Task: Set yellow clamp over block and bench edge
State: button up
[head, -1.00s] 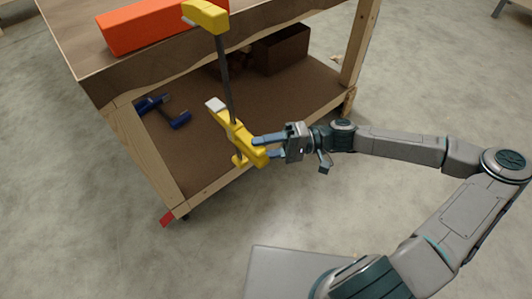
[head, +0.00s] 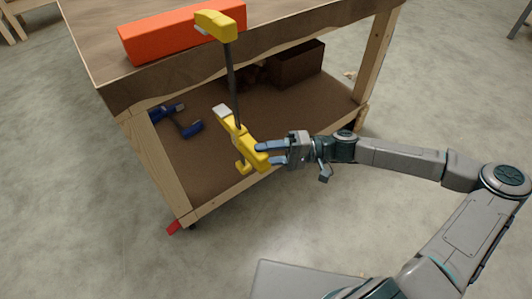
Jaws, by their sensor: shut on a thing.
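The yellow clamp (head: 238,138) is upright in the head view, with a dark bar joining its upper and lower yellow jaws. My gripper (head: 264,154) is shut on the clamp's lower yellow part, from the right. The orange-red block (head: 170,35) lies along the front edge of the bench (head: 105,50). The clamp's upper jaw overlaps the block's right end in the picture, and its lower jaw shows below the bench top, in front of the shelf opening. I cannot tell whether the clamp touches the block or the bench.
A blue clamp (head: 188,127) lies on the bench's lower shelf (head: 215,185) at the left. A brown box (head: 297,63) stands at the back of that shelf. Wooden legs (head: 152,165) frame the shelf.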

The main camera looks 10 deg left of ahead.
jog(key=shift+d+f, duration=0.15)
jog(key=shift+f, duration=0.1)
